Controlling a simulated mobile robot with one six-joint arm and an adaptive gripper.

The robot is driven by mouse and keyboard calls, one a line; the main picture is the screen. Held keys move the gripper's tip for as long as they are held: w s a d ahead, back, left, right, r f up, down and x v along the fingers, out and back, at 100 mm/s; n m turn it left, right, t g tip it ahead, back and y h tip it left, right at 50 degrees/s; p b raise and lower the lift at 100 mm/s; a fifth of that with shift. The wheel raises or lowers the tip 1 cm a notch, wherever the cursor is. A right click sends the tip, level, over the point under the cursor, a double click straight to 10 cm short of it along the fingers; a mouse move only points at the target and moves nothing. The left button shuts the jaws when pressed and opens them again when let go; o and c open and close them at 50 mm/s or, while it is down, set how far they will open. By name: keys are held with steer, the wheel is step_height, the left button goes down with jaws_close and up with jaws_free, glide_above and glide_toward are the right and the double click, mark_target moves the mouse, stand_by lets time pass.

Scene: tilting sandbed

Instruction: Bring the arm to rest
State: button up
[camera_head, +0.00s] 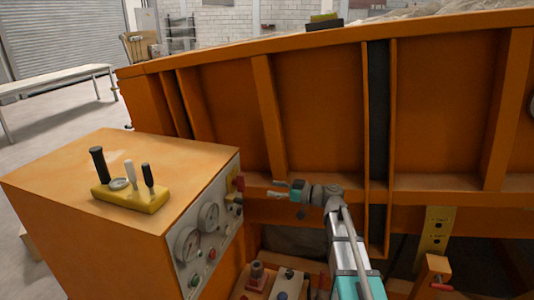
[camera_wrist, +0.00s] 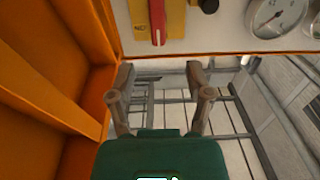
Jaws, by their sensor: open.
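My arm (camera_head: 345,245) reaches up from the bottom of the head view, in front of the orange sandbed wall (camera_head: 315,100). My gripper (camera_head: 278,189) points left toward the side panel of the orange control box (camera_head: 85,240). In the wrist view my gripper (camera_wrist: 160,78) is open, with its two brown fingers apart and nothing between them. A red lever (camera_wrist: 157,22) on a yellow plate lies beyond the fingertips, apart from them. The red lever also shows at the panel's right edge in the head view (camera_head: 239,184).
The panel carries gauges (camera_head: 187,245) and knobs. A yellow block with levers (camera_head: 130,195) sits on top of the box. Small controls (camera_head: 257,275) and a yellow plate (camera_head: 435,230) are low near my arm. A white table (camera_head: 60,76) stands at the far left.

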steer(key=s+f+m+g+h, duration=0.4)
steer(key=s+f+m+h, duration=0.25)
steer(key=s+f, duration=0.5)
steer(key=s+d+f+m+g+h, duration=0.2)
steer(key=s+d+f+m+h, duration=0.4)
steer(key=s+d+h, duration=0.4)
steer(key=shift+d+f+m, duration=0.3)
steer(key=shift+d+m, duration=0.45)
